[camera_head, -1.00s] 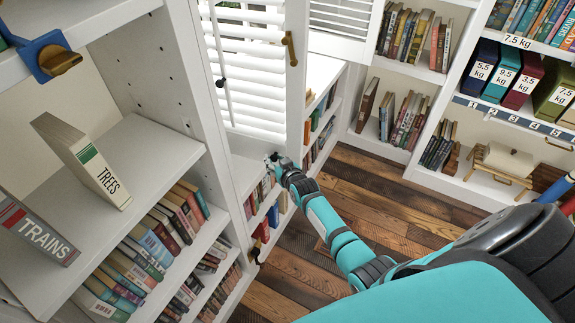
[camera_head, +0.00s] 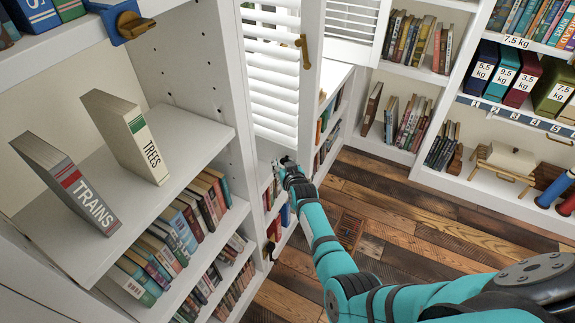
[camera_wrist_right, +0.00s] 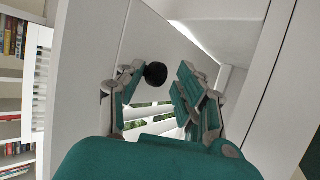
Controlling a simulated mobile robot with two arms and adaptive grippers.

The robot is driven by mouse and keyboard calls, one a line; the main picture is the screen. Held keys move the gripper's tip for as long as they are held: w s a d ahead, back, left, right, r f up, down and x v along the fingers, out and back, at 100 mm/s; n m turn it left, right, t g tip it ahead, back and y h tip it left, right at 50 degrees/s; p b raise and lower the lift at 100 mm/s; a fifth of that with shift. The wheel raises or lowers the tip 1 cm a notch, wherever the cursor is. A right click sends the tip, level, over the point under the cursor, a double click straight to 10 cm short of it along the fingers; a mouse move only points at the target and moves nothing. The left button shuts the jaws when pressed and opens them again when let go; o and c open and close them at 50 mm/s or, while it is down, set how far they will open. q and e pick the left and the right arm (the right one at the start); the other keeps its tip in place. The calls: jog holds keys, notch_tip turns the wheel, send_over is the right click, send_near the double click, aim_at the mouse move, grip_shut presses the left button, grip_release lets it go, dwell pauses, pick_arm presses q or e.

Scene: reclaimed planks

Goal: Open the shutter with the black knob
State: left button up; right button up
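In the head view a white louvred shutter (camera_head: 272,95) stands beyond the near bookcase, partly hidden by its side panel. My right gripper (camera_head: 287,163) is low in front of that window area. In the right wrist view a round black knob (camera_wrist_right: 155,74) sticks out from a white surface. My right gripper (camera_wrist_right: 160,95) is open there, with the knob between its fingers, nearer the left one; contact cannot be told. White slats (camera_wrist_right: 160,122) show behind the fingers. The knob is not visible in the head view now. My left gripper is out of view.
A brass handle (camera_head: 303,50) is on a white upright beside the shutter. The near bookcase (camera_head: 150,190) holds books, including "TREES" (camera_head: 128,138) and "TRAINS" (camera_head: 68,182). Another louvred panel (camera_head: 352,18) is behind. Open plank floor (camera_head: 425,215) lies to the right.

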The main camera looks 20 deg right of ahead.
jog(key=o, duration=0.3)
jog(key=shift+w+a+r, duration=0.3)
jog(key=shift+w+a, duration=0.2)
jog(key=shift+a, duration=0.3)
jog(key=shift+o, duration=0.2)
jog(key=shift+d, duration=0.1)
jog(key=shift+s, duration=0.1)
jog(key=d+v, duration=0.1)
jog(key=v, duration=1.1)
jog(key=shift+a+f, duration=0.25)
jog(key=shift+a, duration=0.05)
jog(key=shift+s, duration=0.15)
